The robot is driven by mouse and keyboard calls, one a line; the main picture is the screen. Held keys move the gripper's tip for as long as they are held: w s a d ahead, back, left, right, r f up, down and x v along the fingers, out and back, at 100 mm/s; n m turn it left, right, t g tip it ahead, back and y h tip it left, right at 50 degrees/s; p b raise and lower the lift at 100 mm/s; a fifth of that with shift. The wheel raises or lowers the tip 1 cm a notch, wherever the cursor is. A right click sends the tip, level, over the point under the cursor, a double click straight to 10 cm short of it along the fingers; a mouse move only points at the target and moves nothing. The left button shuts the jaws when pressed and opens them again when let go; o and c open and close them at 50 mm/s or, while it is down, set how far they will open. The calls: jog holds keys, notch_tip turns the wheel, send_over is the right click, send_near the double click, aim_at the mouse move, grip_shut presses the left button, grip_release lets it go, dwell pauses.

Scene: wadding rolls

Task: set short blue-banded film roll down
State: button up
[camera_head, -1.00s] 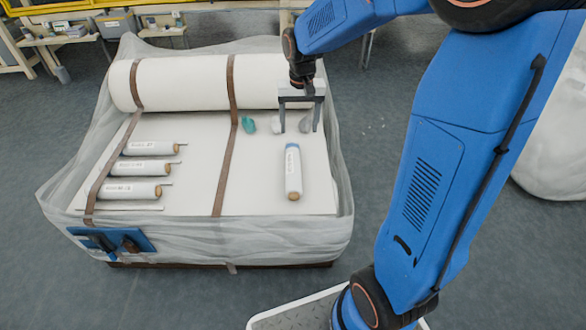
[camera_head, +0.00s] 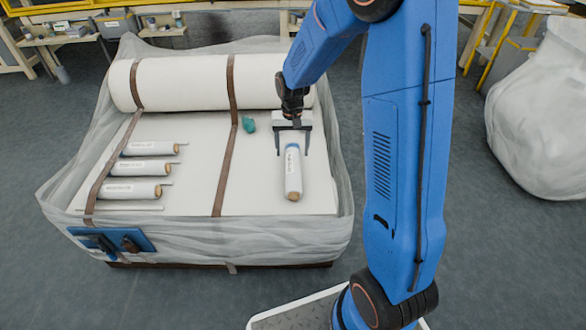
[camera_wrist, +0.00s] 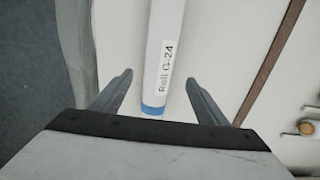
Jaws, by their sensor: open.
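The short film roll (camera_head: 293,177) lies on the white pallet top (camera_head: 250,188) at the right, its brown core end toward the front. In the wrist view the film roll (camera_wrist: 163,55) shows a blue band at its near end and a label reading "Roll G-24". My gripper (camera_head: 293,152) is open over the blue-banded end of the roll. In the wrist view my gripper's fingers (camera_wrist: 158,92) stand apart on either side of that end, with a gap on both sides. Whether the fingertips reach down beside the roll I cannot tell.
Several rolls (camera_head: 148,168) lie in a row at the left of the pallet. A large white roll (camera_head: 180,82) lies across the back under brown straps. A small teal object (camera_head: 249,124) sits left of my gripper. A wrapped white bundle (camera_head: 545,120) stands at the far right.

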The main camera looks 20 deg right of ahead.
aim_at(293, 162)
jog(key=shift+s+f, duration=0.15)
jog(key=shift+f, duration=3.85)
jog(key=c, duration=1.7)
